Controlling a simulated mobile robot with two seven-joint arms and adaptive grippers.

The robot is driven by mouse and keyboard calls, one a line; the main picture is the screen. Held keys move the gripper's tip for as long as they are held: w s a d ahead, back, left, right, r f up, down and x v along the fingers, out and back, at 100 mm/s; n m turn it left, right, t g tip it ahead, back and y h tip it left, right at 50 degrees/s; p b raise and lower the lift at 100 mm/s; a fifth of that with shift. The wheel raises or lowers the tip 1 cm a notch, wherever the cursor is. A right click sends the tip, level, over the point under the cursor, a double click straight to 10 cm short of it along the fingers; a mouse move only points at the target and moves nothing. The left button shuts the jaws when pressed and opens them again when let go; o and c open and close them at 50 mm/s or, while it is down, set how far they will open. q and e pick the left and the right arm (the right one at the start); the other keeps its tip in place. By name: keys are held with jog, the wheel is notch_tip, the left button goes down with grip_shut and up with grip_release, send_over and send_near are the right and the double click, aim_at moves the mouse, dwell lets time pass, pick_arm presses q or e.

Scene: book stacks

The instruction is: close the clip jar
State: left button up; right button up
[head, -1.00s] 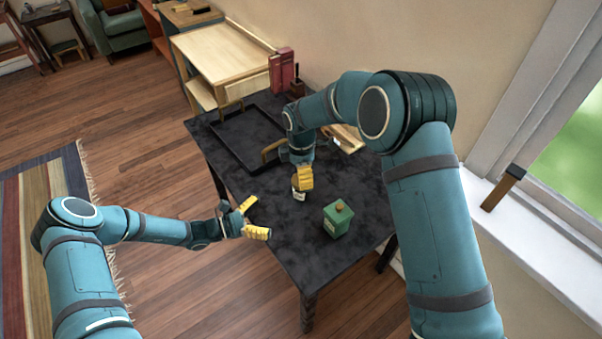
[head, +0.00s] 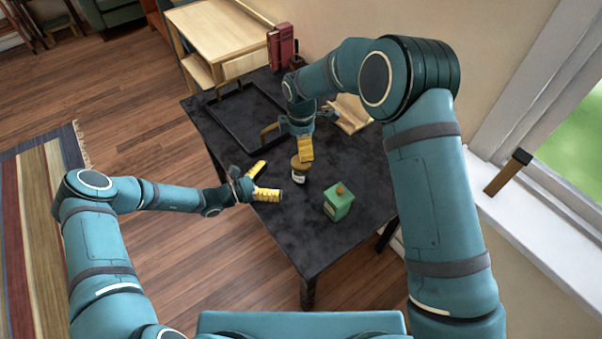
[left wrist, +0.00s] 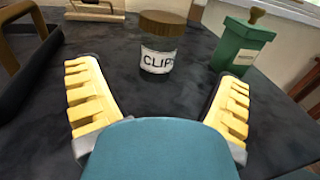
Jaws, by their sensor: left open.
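The clip jar (head: 298,177) stands upright on the dark table, a small clear jar with a white label. Its brown wooden lid (left wrist: 162,23) sits on the jar's mouth in the left wrist view; whether it is pressed fully down I cannot tell. My left gripper (head: 267,180) is open and empty, just left of the jar. Its yellow fingers (left wrist: 160,108) point towards the jar from either side, with a gap before it. My right gripper (head: 306,150) is at or just above the lid in the head view. Its fingers overlap, so their opening is hidden.
A green box (head: 338,202) with a knobbed lid stands right of the jar. A black tray (head: 222,122) with brass-coloured handles lies behind left. A wooden holder (head: 352,115) and red books (head: 282,46) are at the back. The table's front is clear.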

aim_at(301, 171)
pick_arm(q)
jog(key=x, duration=0.9)
jog(key=shift+w+d, duration=0.2)
jog(key=shift+d, duration=0.05)
grip_shut()
pick_arm(e)
jog(key=n, duration=0.9)
jog(key=shift+f, duration=4)
